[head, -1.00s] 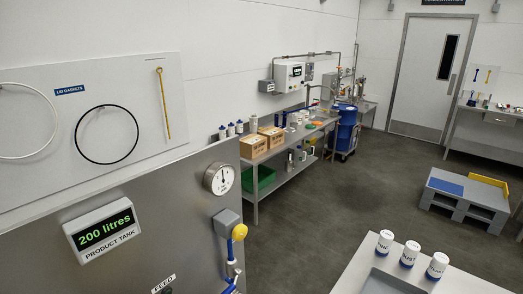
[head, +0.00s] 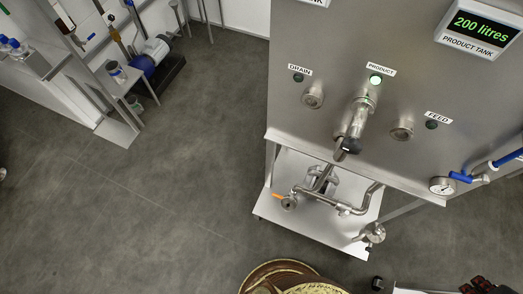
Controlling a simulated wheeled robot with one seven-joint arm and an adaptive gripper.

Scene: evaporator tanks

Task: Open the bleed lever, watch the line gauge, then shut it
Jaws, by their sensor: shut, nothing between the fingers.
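A small round line gauge (head: 442,185) with a white face hangs at the lower right corner of the steel panel, beside a blue fitting (head: 461,177). Its needle is too small to read. A small orange lever (head: 278,196) sits by a valve at the left end of the steel pipework under the panel. No label on it can be read, so I cannot tell whether it is the bleed lever. My gripper cannot be made out in the head view.
A low shelf (head: 330,228) holds the pipework.

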